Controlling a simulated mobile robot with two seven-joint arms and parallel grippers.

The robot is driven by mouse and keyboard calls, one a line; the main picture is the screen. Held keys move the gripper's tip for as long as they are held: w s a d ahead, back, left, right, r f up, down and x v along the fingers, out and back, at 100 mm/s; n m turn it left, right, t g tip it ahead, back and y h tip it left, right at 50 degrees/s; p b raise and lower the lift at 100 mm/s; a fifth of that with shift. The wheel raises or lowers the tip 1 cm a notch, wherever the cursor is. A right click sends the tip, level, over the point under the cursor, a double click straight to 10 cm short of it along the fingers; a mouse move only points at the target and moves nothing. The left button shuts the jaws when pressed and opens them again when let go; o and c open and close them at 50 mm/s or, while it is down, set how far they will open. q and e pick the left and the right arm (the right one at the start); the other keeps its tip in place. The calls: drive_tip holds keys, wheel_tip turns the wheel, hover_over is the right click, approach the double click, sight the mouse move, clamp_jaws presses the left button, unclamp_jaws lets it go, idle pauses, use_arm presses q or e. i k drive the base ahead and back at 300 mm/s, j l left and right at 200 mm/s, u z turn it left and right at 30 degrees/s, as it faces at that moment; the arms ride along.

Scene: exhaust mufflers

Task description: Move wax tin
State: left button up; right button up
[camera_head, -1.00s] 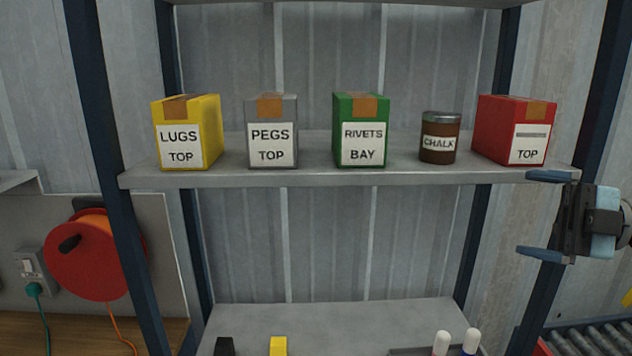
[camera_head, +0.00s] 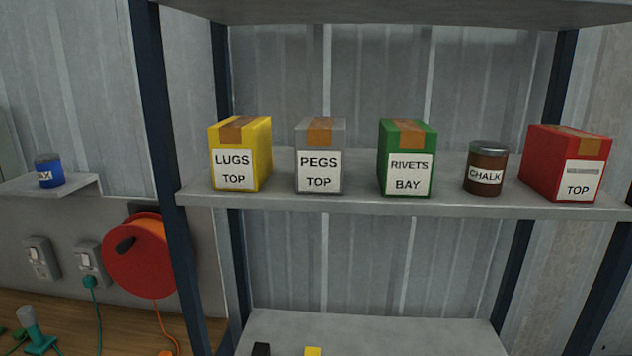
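A small blue tin (camera_head: 49,171) with a dark lid stands upright on a small grey wall shelf (camera_head: 75,185) at the far left. Its white label is partly turned away and shows letters ending in "AX". Neither of my grippers is in the head view now.
A grey shelf (camera_head: 330,202) on dark blue posts holds a yellow LUGS box (camera_head: 240,155), a grey PEGS box (camera_head: 319,157), a green RIVETS box (camera_head: 406,159), a brown CHALK jar (camera_head: 486,169) and a red box (camera_head: 567,163).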

sight(49, 171)
drive_tip(key=k+l+u, duration=0.1)
drive_tip(key=u, duration=1.2)
drive_tip(key=i+j, duration=0.15)
drive_tip(key=j, duration=0.15)
drive_tip(key=i+j+z, duration=0.15)
drive_tip(key=i+j, duration=0.15)
drive_tip(key=j, duration=0.35)
